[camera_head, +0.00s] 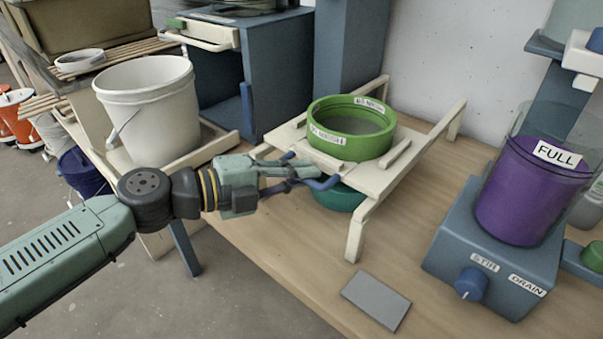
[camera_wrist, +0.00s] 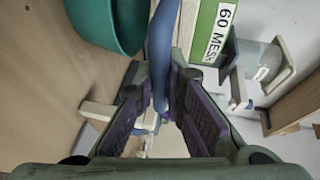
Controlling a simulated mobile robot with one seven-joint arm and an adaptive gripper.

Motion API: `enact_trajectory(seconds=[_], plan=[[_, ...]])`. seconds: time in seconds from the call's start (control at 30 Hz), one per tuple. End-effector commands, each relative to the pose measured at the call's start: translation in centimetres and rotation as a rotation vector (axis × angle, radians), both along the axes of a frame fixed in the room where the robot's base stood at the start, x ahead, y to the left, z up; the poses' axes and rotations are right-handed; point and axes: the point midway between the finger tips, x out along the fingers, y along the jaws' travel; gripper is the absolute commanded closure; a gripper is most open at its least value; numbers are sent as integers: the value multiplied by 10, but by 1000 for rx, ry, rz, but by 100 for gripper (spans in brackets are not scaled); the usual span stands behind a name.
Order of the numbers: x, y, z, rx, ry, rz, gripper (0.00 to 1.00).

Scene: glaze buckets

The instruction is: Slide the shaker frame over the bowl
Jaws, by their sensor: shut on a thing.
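The shaker frame (camera_head: 285,137) is a pale board lying across a legged stand. It carries a green sieve ring (camera_head: 350,145) and has a blue bar handle (camera_head: 324,184) at its near edge. The teal bowl (camera_head: 338,198) sits on the bench under the frame, partly hidden by it; its rim shows at the upper left of the wrist view (camera_wrist: 103,28). My gripper (camera_head: 298,180) is at the near left of the frame, shut on the blue handle, which runs between its fingers in the wrist view (camera_wrist: 161,45).
A white bucket (camera_head: 140,115) stands left of the frame. A blue mixer base (camera_head: 470,250) with a purple container (camera_head: 530,195) marked FULL stands at the right. A grey plate (camera_head: 376,300) lies on the bench in front. Clear bench lies between the stand and the mixer.

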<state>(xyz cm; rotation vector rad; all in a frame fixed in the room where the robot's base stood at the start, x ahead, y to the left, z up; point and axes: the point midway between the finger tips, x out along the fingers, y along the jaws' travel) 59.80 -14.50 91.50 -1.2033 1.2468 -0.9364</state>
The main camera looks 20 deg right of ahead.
Motion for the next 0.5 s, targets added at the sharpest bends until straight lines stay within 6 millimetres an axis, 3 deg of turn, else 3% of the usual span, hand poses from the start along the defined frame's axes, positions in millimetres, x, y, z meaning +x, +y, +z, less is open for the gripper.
enact_trajectory(seconds=[0.2,0.23,0.5], plan=[[-2,-1,0,1,-1,-5,100],[-2,-1,0,1,-1,-5,89],[-1,-1,0,1,0,-2,71]])
